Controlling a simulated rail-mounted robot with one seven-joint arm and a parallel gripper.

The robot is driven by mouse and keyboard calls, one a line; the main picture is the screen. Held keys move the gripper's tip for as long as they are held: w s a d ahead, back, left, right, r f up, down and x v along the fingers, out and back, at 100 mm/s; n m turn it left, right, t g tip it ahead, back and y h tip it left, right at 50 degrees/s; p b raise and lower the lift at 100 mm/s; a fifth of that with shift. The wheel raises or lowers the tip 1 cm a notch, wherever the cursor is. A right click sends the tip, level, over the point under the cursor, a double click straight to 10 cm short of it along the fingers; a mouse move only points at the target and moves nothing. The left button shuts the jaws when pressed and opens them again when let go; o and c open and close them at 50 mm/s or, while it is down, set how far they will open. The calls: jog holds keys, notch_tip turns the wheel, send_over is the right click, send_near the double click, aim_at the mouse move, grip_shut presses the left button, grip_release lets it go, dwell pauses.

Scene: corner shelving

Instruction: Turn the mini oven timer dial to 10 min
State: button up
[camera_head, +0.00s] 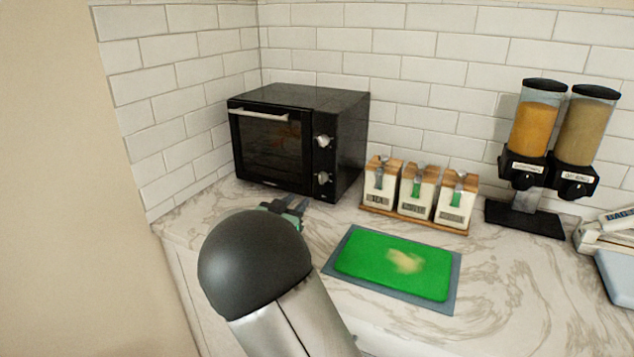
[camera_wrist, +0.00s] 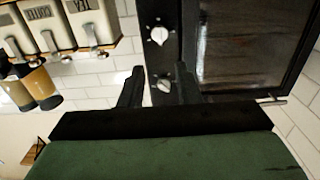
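The black mini oven (camera_head: 345,115) stands in the counter corner, its door (camera_head: 270,148) shut. Its right-hand panel has two silver dials: an upper dial (camera_head: 323,142) and a lower dial (camera_head: 322,178). The wrist view looks upside down, with the lower dial (camera_wrist: 158,35) at the top and the upper dial (camera_wrist: 163,84) between my finger outlines. Dial markings are too small to read, so I cannot tell which is the timer. My gripper (camera_head: 293,204) is open and empty in front of the oven; it also shows in the wrist view (camera_wrist: 159,80). No contact with a dial is visible.
Several lidded canisters (camera_head: 417,195) stand in a wooden rack right of the oven. A green cutting board (camera_head: 390,264) lies in front. Two food dispensers (camera_head: 535,130) stand farther right. Tiled walls close in behind and left of the oven.

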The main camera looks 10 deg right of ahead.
aim_at(320, 178)
jog(key=p+x, duration=0.1)
jog(key=x, duration=1.1)
jog(key=shift+w+d, duration=0.1)
jog(key=shift+w, duration=0.1)
grip_shut()
